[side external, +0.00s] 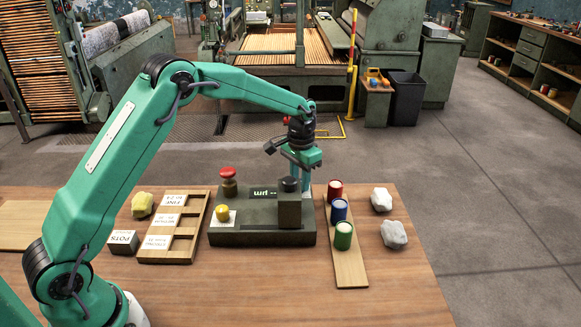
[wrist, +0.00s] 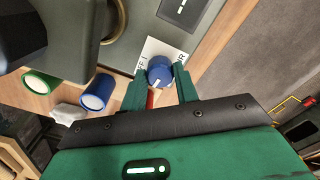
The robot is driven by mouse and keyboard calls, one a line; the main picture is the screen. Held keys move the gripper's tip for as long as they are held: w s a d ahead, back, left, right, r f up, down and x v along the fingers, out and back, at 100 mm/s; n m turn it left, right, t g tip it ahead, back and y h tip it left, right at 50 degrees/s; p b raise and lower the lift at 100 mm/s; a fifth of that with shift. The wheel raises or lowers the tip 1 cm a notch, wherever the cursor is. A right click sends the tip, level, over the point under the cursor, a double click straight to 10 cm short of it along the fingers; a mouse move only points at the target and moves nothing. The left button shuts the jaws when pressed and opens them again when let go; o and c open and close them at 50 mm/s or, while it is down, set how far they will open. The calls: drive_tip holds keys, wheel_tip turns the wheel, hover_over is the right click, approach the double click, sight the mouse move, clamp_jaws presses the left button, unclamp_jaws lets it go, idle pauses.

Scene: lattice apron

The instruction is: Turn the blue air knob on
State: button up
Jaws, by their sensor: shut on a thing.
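The blue air knob (wrist: 160,72) shows in the wrist view on a white label plate (wrist: 172,48) with partly covered lettering. A pale pointer line runs across its face. My gripper (wrist: 159,82) has one finger on each side of the knob and is shut on it. In the side view my gripper (side external: 303,168) reaches down behind the dark block at the right end of the grey-green control unit (side external: 262,236). The knob is hidden there. I cannot tell from the label whether the pointer marks on or off.
The unit also carries a red button (side external: 228,174) and a yellow button (side external: 222,212). Red (side external: 335,190), blue (side external: 339,209) and green (side external: 343,235) pots stand on a wooden strip close to its right. A compartment tray (side external: 180,226) lies left. Two pale rocks (side external: 394,234) lie far right.

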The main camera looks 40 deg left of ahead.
drive_tip(key=shift+r+n, duration=0.1)
drive_tip(key=shift+n, duration=0.6)
drive_tip(key=o, duration=1)
drive_tip(key=shift+r, duration=3.85)
drive_tip(key=shift+r, duration=0.15)
